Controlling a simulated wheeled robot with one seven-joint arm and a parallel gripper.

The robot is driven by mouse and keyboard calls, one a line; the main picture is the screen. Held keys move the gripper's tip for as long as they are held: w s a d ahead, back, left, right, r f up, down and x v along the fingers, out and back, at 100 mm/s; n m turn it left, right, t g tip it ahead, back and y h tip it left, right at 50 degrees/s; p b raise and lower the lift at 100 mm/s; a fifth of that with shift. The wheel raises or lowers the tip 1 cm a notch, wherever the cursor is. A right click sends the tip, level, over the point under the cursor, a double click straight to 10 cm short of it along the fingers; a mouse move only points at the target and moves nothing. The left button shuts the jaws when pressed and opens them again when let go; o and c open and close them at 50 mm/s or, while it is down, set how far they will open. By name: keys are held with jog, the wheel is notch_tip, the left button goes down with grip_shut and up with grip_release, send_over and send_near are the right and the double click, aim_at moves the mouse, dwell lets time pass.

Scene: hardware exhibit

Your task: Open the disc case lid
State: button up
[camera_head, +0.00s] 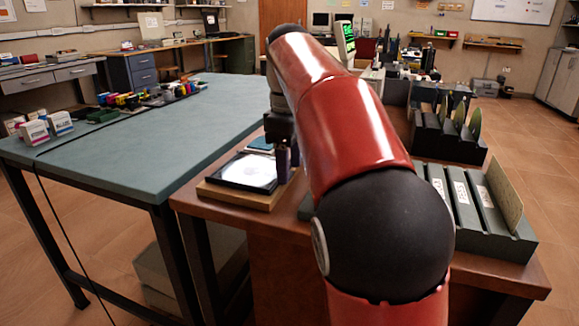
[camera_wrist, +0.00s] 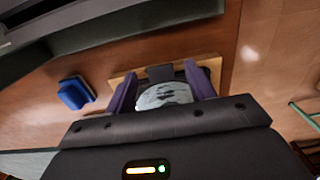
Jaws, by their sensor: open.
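The disc case (camera_head: 247,172) lies flat on a wooden board (camera_head: 232,197) near the left end of the brown table. It has a dark rim and a pale disc shows in it. No raised lid shows; a clear lid is hard to make out. My gripper (camera_wrist: 160,70) is open, with its two purple fingers apart. In the wrist view the pale disc (camera_wrist: 163,96) shows between the fingers, over the wooden board (camera_wrist: 121,76). In the head view my gripper (camera_head: 284,163) is by the right side of the case, partly hidden by my arm. I cannot tell whether a finger touches the case.
A blue item (camera_wrist: 74,93) lies on the brown table (camera_wrist: 40,110) in the wrist view. A grey rack of files (camera_head: 470,205) stands right of my arm, with a dark disc rack (camera_head: 450,135) behind it. A green-topped table (camera_head: 130,150) is at left, mostly bare.

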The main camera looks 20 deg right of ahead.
jog(key=shift+f, duration=0.15)
grip_shut()
dwell(0.4)
